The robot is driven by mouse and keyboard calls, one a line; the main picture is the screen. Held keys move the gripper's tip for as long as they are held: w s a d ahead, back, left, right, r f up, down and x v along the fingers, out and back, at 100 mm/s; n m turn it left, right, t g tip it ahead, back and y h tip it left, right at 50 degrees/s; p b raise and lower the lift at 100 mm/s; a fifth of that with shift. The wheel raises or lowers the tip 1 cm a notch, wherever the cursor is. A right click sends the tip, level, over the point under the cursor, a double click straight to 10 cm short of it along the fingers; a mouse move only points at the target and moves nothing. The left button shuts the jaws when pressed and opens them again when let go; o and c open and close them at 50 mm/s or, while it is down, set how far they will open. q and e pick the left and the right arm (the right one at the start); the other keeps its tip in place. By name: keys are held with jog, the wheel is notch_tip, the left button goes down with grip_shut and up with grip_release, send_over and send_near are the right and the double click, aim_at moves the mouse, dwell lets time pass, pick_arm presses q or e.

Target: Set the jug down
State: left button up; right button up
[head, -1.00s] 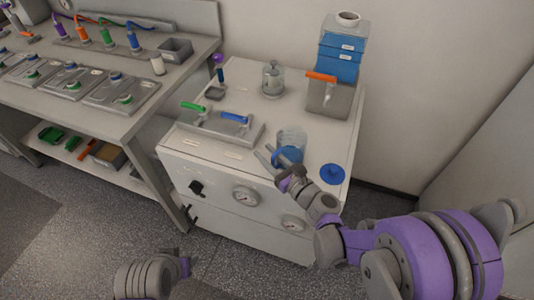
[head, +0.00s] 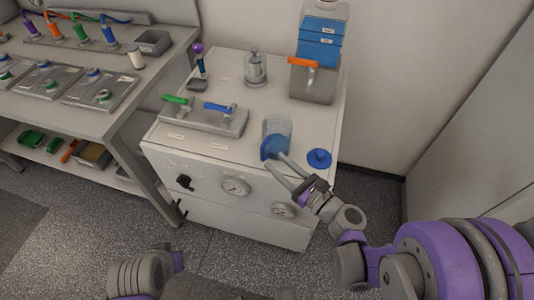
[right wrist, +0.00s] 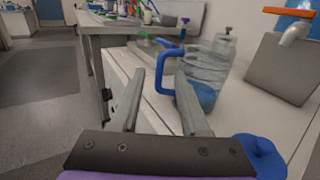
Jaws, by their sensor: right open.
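The clear jug (head: 277,132) with a blue handle (head: 272,148) stands upright on the white cabinet top, near its front edge. It also shows in the right wrist view (right wrist: 208,70), with bluish contents low in it and its handle (right wrist: 161,70) facing me. My right gripper (head: 279,167) is open, its fingers spread just in front of the handle. In the right wrist view the right gripper (right wrist: 160,76) has the handle near its fingertips; whether they touch it I cannot tell. Of my left arm only links show, at the bottom.
A blue lid (head: 319,158) lies right of the jug. Behind are a grey tank with an orange-handled tap (head: 312,80), blue boxes and a glass vessel (head: 255,70). A workbench (head: 120,110) stands further left.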

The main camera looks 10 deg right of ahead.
jog(key=s+a+f+n+g+h, duration=0.2)
jog(key=s+f+n+g+h, duration=0.5)
jog(key=n, duration=1.1)
jog(key=s+d+n+g+h, duration=0.3)
jog(key=s+d+n, duration=0.5)
jog(key=s+n, duration=0.2)
jog(key=shift+d+r+n, duration=0.25)
jog(key=shift+d+n, duration=0.1)
jog(key=shift+n, duration=0.25)
